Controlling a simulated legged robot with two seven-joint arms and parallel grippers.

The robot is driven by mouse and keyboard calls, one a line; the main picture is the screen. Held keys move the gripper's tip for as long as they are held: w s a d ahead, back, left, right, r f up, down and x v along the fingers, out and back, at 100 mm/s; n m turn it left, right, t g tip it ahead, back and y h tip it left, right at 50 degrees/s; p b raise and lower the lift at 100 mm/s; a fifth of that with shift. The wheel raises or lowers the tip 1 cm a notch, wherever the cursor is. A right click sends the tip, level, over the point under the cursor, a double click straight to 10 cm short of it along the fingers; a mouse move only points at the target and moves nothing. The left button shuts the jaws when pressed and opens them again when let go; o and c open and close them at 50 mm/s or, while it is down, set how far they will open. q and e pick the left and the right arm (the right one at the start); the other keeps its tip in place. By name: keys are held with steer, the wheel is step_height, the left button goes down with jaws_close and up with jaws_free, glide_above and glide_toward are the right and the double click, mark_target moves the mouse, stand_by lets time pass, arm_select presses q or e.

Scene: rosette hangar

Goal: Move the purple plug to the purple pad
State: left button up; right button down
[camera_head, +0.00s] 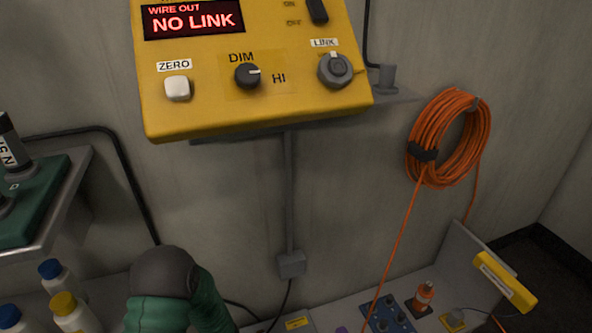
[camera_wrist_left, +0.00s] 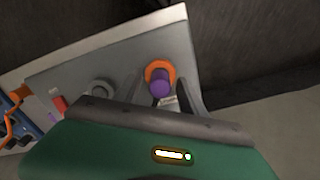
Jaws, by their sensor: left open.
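The purple plug (camera_wrist_left: 160,83) shows in the left wrist view, with an orange ring (camera_wrist_left: 153,68) around or behind it, on a grey panel. My left gripper (camera_wrist_left: 161,92) is open, its two dark fingers on either side of the plug. Whether they touch it cannot be told. A small pale purple patch (camera_wrist_left: 54,117) lies farther left on the panel; I cannot tell if it is the purple pad. In the head view a purple bit (camera_head: 341,329) shows at the bottom edge, mostly cut off. My right gripper is out of view.
A yellow control box (camera_head: 210,110) reading "NO LINK" hangs on the wall. An orange cable coil (camera_head: 450,138) hangs right of it, its cable running down to the bench. A blue block (camera_head: 388,314) and orange connector (camera_head: 423,297) stand on the bench. Bottles (camera_head: 65,285) stand at left.

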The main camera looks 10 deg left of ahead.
arm_select(q)
steer(key=shift+p, duration=0.3)
jaws_close()
stand_by(0.3)
stand_by(1.2)
steer(key=shift+r+p, duration=3)
steer(key=shift+r, duration=0.05)
steer(key=shift+f, duration=0.1)
